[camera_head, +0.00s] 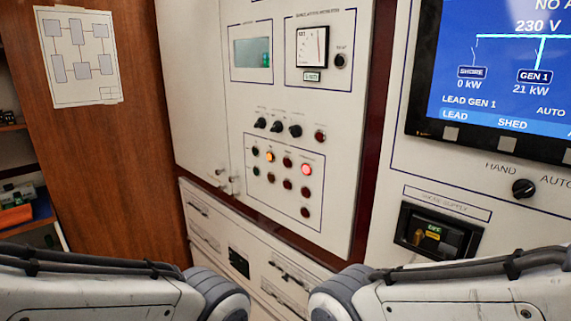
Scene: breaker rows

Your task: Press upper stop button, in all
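A light grey control panel (232,115) fills the middle of the head view. A small dark red round button or lamp (320,136) sits at the right end of its upper row, beside three black knobs. Below, a blue-outlined block holds several round buttons or lamps, among them a lit amber one (269,156) and a brightly lit red one (306,170). The labels are too small to read, so I cannot tell which is the upper stop button. My two arms come in at the lower left and lower right, apart from the panel; neither gripper shows.
Above are a small display (252,53) and a dial gauge (312,47). At right are a large blue screen (500,75), a black selector knob (523,188) and a breaker (438,233). A lower drawer front (212,230) lies beneath. A wooden wall (120,140) with a diagram stands left.

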